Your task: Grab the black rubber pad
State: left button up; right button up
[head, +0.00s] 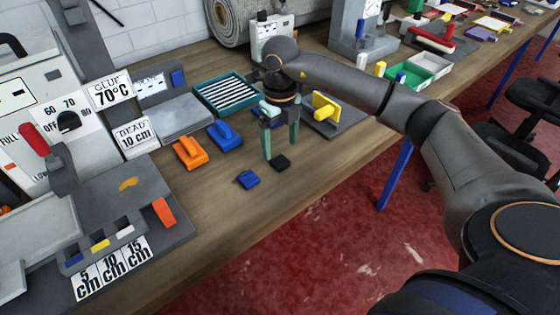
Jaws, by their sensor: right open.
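The black rubber pad (280,163) is a small dark block lying on the wooden bench near its front edge. My right gripper (280,152) points down over the pad, with its greenish fingers apart. One fingertip shows at the pad's left side and the other above its right side. I cannot tell whether either fingertip touches the pad. Nothing shows held between the fingers. My left gripper is not in view.
A small blue pad (248,180) lies just left of the black one. Orange (190,152) and blue (225,135) handled blocks stand further left. A teal tray (227,92) and a yellow-handled tool (325,108) are behind. Bare bench (215,205) lies in front.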

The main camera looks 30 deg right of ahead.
aim_at(280, 160)
notch_tip(280, 160, down, 4)
jog(key=shift+s+a+f, duration=0.15)
jog(key=shift+c, duration=0.2)
grip_shut()
dwell(0.5)
